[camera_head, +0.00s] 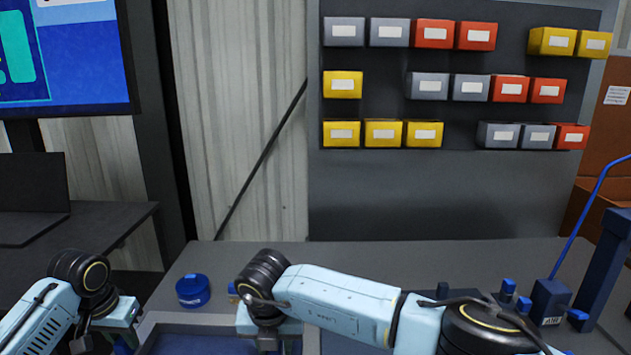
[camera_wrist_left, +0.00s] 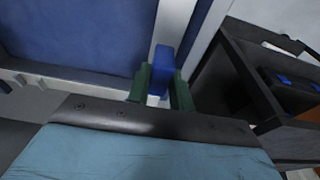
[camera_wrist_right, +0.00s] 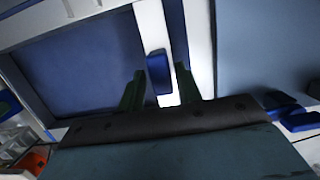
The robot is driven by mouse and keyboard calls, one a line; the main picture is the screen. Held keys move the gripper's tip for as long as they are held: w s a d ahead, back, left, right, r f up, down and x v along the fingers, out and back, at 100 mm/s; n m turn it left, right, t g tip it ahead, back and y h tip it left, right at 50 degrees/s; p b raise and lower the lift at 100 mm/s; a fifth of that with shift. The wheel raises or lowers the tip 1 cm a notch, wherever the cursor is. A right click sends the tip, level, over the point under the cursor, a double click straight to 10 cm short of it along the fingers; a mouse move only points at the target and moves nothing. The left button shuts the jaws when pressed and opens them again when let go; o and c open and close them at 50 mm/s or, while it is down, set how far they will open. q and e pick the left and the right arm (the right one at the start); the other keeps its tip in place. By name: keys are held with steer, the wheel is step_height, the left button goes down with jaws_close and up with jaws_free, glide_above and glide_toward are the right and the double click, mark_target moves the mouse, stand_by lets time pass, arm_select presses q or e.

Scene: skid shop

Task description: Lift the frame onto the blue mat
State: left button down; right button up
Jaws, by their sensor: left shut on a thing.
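The frame (camera_head: 180,317) has pale bars and shows at the bottom of the head view, partly cut off and covered by my arms. My left gripper (camera_wrist_left: 160,92) is shut on a blue grip (camera_wrist_left: 164,64) on one pale bar of the frame (camera_wrist_left: 172,22). My right gripper (camera_wrist_right: 160,86) has its green fingers apart on either side of another blue grip (camera_wrist_right: 158,72) on the frame's bar (camera_wrist_right: 150,25); a gap shows beside it. Dark blue surface (camera_wrist_right: 85,60) shows inside the bars; I cannot tell whether it is the mat or part of the frame.
A grey bench (camera_head: 400,258) spans the front. A round blue container (camera_head: 193,290) stands behind the frame. At right are small blue parts and a blue stand (camera_head: 603,265). A rack of coloured bins (camera_head: 450,85) hangs behind. A laptop (camera_head: 35,195) rests on the left desk.

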arm_select(q)
steer(key=shift+r, duration=0.1)
arm_select(e)
steer(key=shift+o, duration=1.1)
steer(key=shift+o, duration=0.2)
arm_select(q)
steer(key=c, duration=1.2)
jaws_free()
steer(key=shift+o, duration=0.2)
steer(key=shift+o, duration=0.2)
steer(key=shift+r, duration=3.5)
arm_select(e)
steer(key=shift+r, duration=3.55)
